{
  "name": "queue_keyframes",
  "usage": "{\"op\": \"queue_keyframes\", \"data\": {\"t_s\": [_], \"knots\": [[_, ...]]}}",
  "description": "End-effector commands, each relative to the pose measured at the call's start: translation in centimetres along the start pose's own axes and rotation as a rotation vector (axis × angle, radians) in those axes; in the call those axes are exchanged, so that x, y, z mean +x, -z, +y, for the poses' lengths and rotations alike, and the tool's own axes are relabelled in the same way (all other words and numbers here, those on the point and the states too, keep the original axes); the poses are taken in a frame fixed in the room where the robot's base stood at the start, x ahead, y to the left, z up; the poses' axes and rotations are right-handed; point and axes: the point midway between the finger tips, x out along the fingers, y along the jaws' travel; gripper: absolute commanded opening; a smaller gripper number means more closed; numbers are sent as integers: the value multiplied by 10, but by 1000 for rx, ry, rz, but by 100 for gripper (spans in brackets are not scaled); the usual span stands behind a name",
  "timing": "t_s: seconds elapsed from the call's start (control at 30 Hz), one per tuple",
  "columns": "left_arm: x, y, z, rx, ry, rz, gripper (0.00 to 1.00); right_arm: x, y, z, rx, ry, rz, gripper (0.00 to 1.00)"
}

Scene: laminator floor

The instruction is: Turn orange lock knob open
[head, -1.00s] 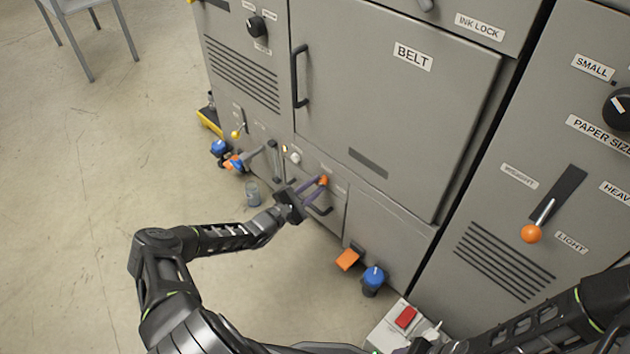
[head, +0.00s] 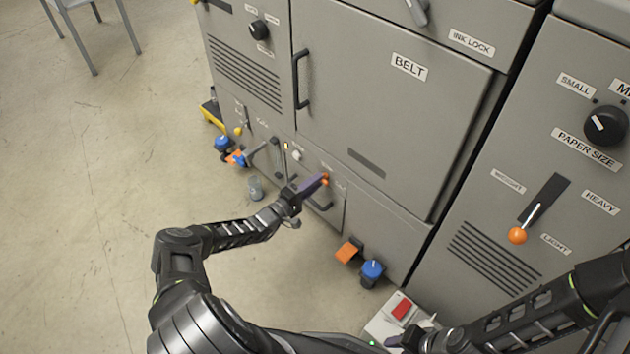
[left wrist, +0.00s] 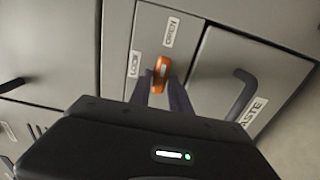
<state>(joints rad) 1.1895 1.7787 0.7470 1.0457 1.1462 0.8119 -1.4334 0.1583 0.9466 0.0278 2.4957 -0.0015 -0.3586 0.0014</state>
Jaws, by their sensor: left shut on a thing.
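The orange lock knob (head: 325,179) sits low on the grey machine front, left of the lower right panel. In the left wrist view the knob (left wrist: 161,70) lies between a LOCK label (left wrist: 134,64) and an OPEN label (left wrist: 171,32). My left gripper (head: 322,178) is shut on the knob, with its purple fingers (left wrist: 168,92) at the knob's near end. The fingers partly hide the knob in the head view. My right arm shows at the lower right of the head view, and the state of its gripper is not clear.
A WASTE drawer with a dark handle (left wrist: 242,92) is beside the knob. A glass (head: 255,188) stands on the floor. Open floor lies to the left.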

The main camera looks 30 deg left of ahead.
Motion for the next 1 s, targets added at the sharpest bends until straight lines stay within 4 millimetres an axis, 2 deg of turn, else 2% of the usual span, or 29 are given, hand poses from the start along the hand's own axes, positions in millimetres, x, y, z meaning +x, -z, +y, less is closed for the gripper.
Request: {"op": "queue_keyframes", "data": {"t_s": [0.5, 0.53, 0.77, 1.0], "knots": [[0, -1, 0, 28, 1, -1, 0, -1, 0, 0, 0, 0, 1, 36], [0, -1, 0, 28, 1, -1, 25, -1, 0, 0, 0, 0, 1, 36], [0, 0, 0, 27, 0, -1, 44, -1, 0, 0, 0, 0, 1, 36], [0, 0, 0, 27, 0, 0, 44, -2, 0, 0, 0, 0, 1, 36]]}}
